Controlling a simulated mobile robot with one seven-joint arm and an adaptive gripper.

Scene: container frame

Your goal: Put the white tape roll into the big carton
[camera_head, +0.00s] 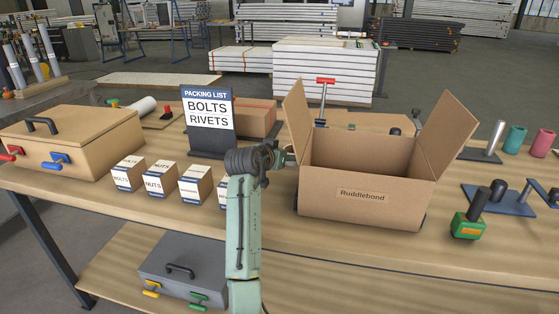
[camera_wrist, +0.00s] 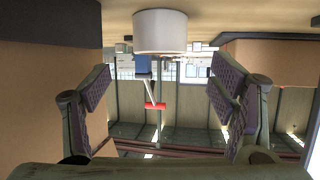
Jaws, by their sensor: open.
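The white tape roll (camera_wrist: 160,32) shows in the wrist view, which appears upside down. It stands on the tabletop, ahead of my gripper (camera_wrist: 160,92) and between its two spread fingers in the picture. The fingers are apart and nothing is between them. In the head view I cannot make out the roll; my arm or the carton may hide it. The big carton (camera_head: 362,204), marked Ruddlebond, stands open with side flaps raised. My gripper (camera_head: 286,156) is low at the carton's left side, partly hidden by its own wrist.
A packing list sign (camera_head: 208,118) and a brown box (camera_head: 256,118) stand left of the carton. Several small cartons (camera_head: 160,178) line the front. A red-handled clamp (camera_head: 325,81) rises behind the carton. A green-based tool (camera_head: 467,225) is at its right.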

